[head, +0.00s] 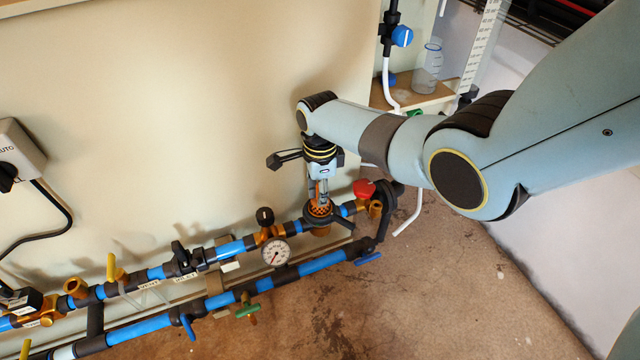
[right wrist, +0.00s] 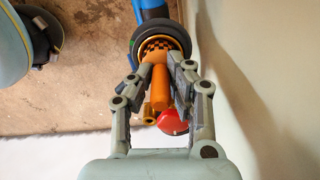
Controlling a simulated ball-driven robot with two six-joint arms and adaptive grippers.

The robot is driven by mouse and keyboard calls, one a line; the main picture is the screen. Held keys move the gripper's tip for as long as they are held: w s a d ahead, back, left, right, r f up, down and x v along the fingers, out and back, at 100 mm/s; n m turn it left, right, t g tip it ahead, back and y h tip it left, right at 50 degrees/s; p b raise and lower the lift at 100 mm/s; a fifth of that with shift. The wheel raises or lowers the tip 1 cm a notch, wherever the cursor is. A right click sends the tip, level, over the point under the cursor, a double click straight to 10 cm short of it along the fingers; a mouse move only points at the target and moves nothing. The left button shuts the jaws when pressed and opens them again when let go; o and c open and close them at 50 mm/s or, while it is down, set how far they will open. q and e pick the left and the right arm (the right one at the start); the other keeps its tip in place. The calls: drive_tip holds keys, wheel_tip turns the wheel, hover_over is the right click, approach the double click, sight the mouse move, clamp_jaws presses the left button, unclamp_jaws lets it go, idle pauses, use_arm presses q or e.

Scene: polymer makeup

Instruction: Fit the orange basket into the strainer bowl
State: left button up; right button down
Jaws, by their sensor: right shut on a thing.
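The orange basket (head: 320,209) has a perforated wall and a plain stem. In the right wrist view its stem (right wrist: 161,84) stands between my fingers, and its perforated part (right wrist: 158,44) lies inside the outline of a dark round rim. That rim appears to belong to the strainer bowl (right wrist: 137,56), set in the upper pipe; in the head view the bowl (head: 320,230) is partly hidden by the basket. My right gripper (head: 319,190) points down from above, shut on the basket's stem. I cannot tell how deep the basket sits. My left gripper is not in view.
A red-handled valve (head: 365,189) is close right of the bowl. A pressure gauge (head: 275,252) and a black-knobbed valve (head: 265,216) are to its left. The lower blue pipe (head: 325,261) runs in front. A wall (head: 190,110) rises behind; brown floor (head: 430,290) is open in front.

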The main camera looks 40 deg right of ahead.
drive_tip(key=shift+f+b, duration=0.65)
drive_tip(key=shift+f, duration=0.35)
drive_tip(key=c, duration=1.2)
unclamp_jaws()
wheel_tip(320, 180, up, 12)
drive_tip(key=shift+r, duration=0.1)
